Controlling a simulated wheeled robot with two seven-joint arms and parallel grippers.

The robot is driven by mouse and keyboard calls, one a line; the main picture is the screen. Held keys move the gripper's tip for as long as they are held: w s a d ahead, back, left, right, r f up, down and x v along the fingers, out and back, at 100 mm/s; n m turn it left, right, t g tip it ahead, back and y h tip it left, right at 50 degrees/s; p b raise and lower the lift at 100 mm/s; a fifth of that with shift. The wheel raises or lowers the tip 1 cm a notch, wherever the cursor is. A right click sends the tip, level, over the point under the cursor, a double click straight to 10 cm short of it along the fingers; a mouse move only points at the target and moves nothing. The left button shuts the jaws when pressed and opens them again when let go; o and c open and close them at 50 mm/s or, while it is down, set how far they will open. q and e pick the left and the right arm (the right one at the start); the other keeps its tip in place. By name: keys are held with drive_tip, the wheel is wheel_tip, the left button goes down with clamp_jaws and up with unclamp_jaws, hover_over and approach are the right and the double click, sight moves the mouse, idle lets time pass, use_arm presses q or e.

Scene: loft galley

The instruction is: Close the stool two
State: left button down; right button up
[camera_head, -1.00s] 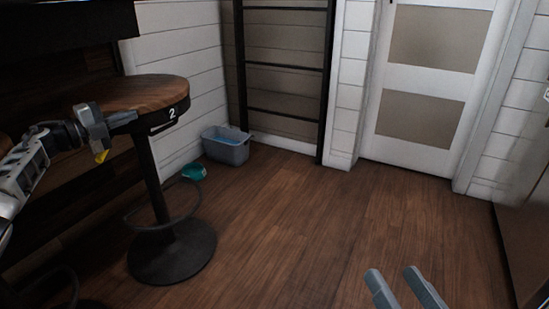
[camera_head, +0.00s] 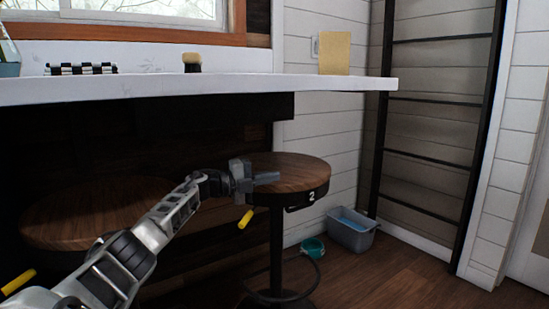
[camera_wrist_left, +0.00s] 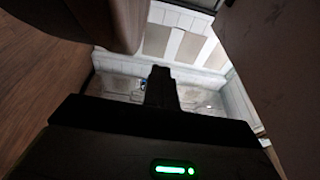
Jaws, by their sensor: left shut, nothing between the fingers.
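Stool two has a round brown wooden seat (camera_head: 303,170) with a dark rim marked 2, a black handle on the rim and a black post with a foot ring. It stands upright below the counter's right part in the head view. How far its seat is under the counter is hard to tell. My left gripper (camera_head: 267,178) is shut and empty at the left side of this seat; whether it touches is unclear. In the left wrist view, my shut fingers (camera_wrist_left: 161,88) point ahead, with a brown seat edge (camera_wrist_left: 85,22) at the upper left. My right gripper is out of view.
A white counter (camera_head: 215,88) runs above the stools. Another round wooden stool seat (camera_head: 75,215) is at the left, behind my arm. A grey bin (camera_head: 352,232) and a teal bowl (camera_head: 313,247) are on the floor right of stool two. Open floor (camera_head: 400,280) lies at lower right.

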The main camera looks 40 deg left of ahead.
use_arm(q)
drive_tip(key=s+d+r+p, duration=0.5)
drive_tip(key=s+d+r, duration=0.3)
drive_tip(key=s+d, duration=0.1)
drive_tip(key=shift+s+d, duration=0.35)
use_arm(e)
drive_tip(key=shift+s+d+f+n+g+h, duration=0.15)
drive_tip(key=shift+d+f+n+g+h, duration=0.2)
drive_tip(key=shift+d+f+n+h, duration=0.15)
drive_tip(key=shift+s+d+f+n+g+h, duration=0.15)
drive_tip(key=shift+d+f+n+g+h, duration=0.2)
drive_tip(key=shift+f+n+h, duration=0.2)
use_arm(q)
drive_tip(key=shift+r, duration=0.1)
